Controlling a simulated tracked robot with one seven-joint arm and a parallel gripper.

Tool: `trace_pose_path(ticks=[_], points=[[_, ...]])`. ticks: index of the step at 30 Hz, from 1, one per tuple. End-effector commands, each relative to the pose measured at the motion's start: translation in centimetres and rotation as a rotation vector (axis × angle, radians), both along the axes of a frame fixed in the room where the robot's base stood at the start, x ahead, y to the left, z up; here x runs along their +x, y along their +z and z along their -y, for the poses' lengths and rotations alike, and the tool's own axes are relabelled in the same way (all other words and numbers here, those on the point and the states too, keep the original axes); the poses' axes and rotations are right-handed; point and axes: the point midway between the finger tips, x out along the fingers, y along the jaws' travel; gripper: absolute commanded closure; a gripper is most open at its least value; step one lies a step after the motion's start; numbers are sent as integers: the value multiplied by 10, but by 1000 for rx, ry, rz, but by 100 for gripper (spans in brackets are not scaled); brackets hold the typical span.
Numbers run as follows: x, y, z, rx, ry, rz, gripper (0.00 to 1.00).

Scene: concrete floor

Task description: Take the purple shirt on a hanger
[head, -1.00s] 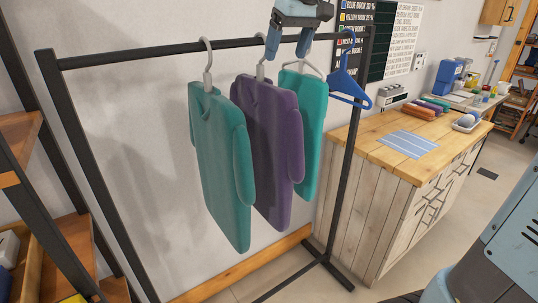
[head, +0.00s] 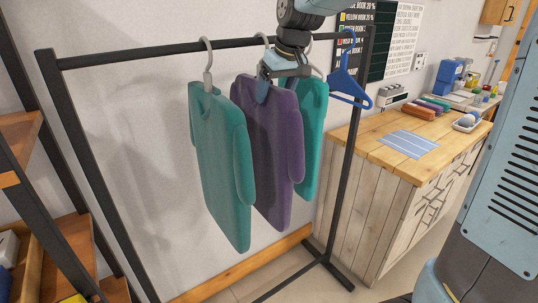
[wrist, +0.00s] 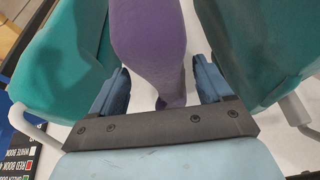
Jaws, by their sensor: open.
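The purple shirt (head: 272,150) hangs on the rack between two teal shirts, a nearer one (head: 220,160) and a farther one (head: 313,130). My gripper (head: 283,82) is at the top of the purple shirt, just below the rail, and covers most of its hanger. In the wrist view the purple shirt (wrist: 148,45) lies between the two open blue fingers, with a gap on each side. Teal cloth shows to the left (wrist: 62,60) and right (wrist: 262,50) of the fingers.
The dark rack rail (head: 150,53) runs above the shirts. An empty blue hanger (head: 349,82) hangs at its right end. A wooden counter (head: 375,150) stands to the right and a shelf (head: 50,240) to the left.

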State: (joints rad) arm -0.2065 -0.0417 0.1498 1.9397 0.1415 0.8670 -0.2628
Motion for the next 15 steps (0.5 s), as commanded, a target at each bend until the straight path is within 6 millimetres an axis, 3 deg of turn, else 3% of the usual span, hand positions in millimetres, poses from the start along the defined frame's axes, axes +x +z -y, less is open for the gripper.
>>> trace_pose_path(ticks=[11, 15], points=[[3, -10, -2, 0, 0, 1, 21], [3, -10, -2, 0, -1, 0, 35]])
